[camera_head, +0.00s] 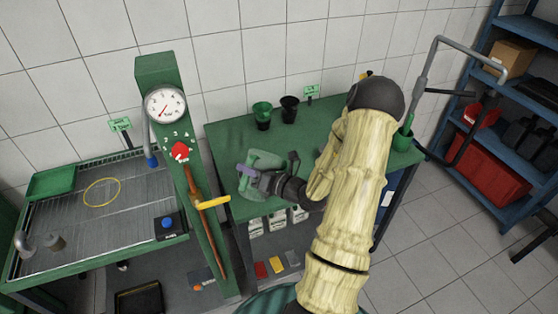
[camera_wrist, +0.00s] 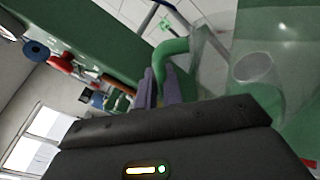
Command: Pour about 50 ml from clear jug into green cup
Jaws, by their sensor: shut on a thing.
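The clear jug (camera_head: 265,159) is at the left part of the green bench, its see-through body showing the bench's green. My gripper (camera_head: 248,171) is at its near side, with purple fingers. In the wrist view, the fingers (camera_wrist: 160,88) are shut on the jug's green handle (camera_wrist: 170,50), and the clear wall (camera_wrist: 208,55) rises beside it. The gripper hides part of the jug; I cannot tell its liquid level or whether it touches the bench. The green cup (camera_head: 262,111) stands upright at the bench's back, beyond the jug and apart from it.
A black cup (camera_head: 289,105) stands just right of the green cup. A green post with a gauge (camera_head: 165,106) and a yellow-handled lever (camera_head: 213,202) rises left of the bench (camera_head: 225,135). A wire-topped washing table (camera_head: 75,220) is farther left.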

